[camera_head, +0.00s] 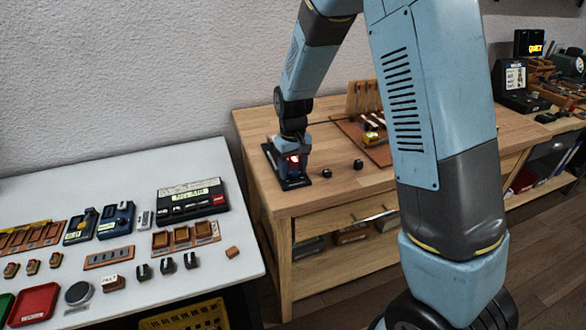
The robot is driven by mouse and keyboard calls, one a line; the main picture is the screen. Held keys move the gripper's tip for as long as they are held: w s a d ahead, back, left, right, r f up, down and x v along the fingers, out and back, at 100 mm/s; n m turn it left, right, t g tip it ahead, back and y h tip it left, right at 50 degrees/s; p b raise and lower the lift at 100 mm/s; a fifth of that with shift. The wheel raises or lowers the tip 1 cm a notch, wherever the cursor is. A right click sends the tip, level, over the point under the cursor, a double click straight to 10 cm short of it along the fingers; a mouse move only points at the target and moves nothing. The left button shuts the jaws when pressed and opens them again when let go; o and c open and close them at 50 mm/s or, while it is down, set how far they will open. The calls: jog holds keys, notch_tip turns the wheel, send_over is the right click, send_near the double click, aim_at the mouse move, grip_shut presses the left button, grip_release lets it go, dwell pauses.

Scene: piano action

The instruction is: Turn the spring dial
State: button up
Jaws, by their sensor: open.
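My gripper (292,152) points down at the left end of the wooden workbench, low over a small dark device (295,184) with a flat base. The gripper is open. A red glow shows right at the gripper, and I cannot tell whether it belongs to the device or the gripper. The gripper covers most of the device's top. I cannot make out the spring dial; it may be hidden behind the gripper. I cannot tell whether the fingers touch anything.
Two small black pieces, one a black knob (358,164), lie right of the device on the wooden workbench (330,190). A brown board (349,128) with piano parts lies behind them. A white table (135,245) with trays and boxes stands left. My upper arm blocks the bench's right part.

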aim_at(293, 171)
jog(key=shift+f, duration=0.2)
jog(key=shift+c, duration=0.5)
jog(key=c, duration=1)
jog(key=shift+o, duration=0.2)
jog(key=shift+m, duration=1.2)
jog(key=o, duration=1.1)
jog(key=shift+c, duration=0.2)
jog(key=shift+r, duration=0.1)
notch_tip(293, 171, up, 14)
jog(key=shift+f, duration=0.2)
